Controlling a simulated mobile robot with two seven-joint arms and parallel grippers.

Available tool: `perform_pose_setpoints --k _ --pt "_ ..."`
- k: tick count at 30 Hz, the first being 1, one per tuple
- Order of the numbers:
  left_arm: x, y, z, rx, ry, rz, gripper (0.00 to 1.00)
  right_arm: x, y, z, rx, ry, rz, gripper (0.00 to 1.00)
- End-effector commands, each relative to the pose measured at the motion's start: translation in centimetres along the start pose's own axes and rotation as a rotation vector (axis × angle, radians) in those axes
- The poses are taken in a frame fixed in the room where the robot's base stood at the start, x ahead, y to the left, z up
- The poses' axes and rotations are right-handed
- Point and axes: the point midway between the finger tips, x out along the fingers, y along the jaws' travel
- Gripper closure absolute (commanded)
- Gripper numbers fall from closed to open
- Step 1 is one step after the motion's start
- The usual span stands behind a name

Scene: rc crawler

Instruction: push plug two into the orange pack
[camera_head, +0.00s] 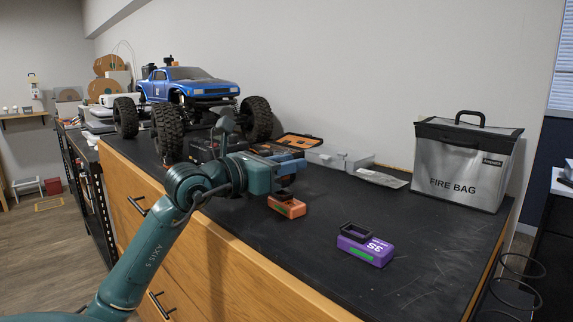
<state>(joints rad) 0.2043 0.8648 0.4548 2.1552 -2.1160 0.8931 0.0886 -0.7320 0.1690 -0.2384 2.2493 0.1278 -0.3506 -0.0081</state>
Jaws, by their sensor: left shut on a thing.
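The orange pack (287,207) is a small block with a green strip, lying on the black bench top. My left gripper (290,188) is directly over the orange pack, pointing down at it. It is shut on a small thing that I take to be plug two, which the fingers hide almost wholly. I cannot tell whether the plug touches the pack or how far in it sits. My right gripper is out of view.
A purple pack (365,250) marked 3S, with a black loop, lies to the right. A silver fire bag (462,165) stands at the back right. A blue crawler truck (195,88), an open organiser case (298,143) and a grey box (338,159) are behind. The front right bench is clear.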

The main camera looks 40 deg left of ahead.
Motion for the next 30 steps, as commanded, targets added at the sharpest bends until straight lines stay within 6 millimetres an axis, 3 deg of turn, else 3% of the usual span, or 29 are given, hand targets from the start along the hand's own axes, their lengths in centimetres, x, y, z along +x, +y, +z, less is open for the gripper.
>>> perform_pose_setpoints --k 30 --pt "0.0 0.0 -2.0 0.000 -0.001 0.000 0.98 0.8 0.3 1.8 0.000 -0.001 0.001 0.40"
